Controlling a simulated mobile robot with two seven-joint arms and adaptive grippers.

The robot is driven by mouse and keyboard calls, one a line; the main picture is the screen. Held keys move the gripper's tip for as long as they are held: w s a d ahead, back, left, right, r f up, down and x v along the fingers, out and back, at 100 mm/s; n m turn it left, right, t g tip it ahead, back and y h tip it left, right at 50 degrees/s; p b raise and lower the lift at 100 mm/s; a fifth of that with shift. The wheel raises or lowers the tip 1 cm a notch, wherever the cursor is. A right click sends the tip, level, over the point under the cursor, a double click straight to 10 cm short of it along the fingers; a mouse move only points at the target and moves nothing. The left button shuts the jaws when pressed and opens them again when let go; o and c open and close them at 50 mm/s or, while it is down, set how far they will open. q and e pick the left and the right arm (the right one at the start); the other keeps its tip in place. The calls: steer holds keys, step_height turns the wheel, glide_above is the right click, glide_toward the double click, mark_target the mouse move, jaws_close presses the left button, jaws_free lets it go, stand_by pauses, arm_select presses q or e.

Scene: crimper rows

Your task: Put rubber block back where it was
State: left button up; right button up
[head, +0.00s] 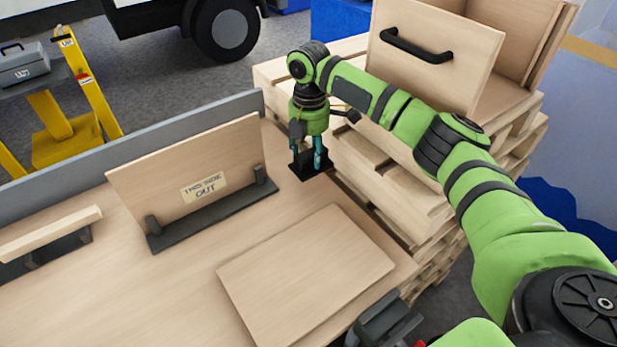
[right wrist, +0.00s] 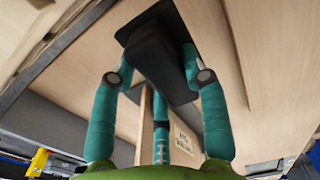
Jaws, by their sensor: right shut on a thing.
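The rubber block (right wrist: 165,62) is black and sits between the teal fingers of my right gripper (right wrist: 160,75) in the right wrist view. The gripper is shut on it. Behind the block, a flat dark patch (right wrist: 135,32) lies against the wooden surface. In the head view my right gripper (head: 311,158) points down at the far right corner of the wooden table (head: 150,300). The dark patch (head: 316,172) is at its fingertips, and the block is hard to pick out there. I cannot tell whether the block touches the patch.
A wooden panel (head: 150,180) marked "THIS SIDE OUT" stands in a black holder (head: 215,215) left of the gripper. A flat board (head: 305,270) lies in front. Stacked pallets (head: 385,185) and a wooden drawer (head: 435,60) stand right. A grey rail (head: 60,160) runs along the back.

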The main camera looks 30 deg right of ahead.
mark_target(309, 150)
step_height(309, 150, down, 2)
steer(key=shift+s+a+f, duration=0.1)
steer(key=shift+f, duration=0.1)
step_height(309, 150, down, 4)
steer(key=shift+f+p, duration=0.1)
steer(key=shift+p, duration=0.4)
steer(key=shift+f, duration=0.1)
steer(key=shift+f, duration=0.2)
steer(key=o, duration=1.1)
steer(key=shift+r, duration=0.1)
step_height(309, 150, up, 12)
steer(key=shift+r+b, duration=0.1)
steer(key=shift+b, duration=1.05)
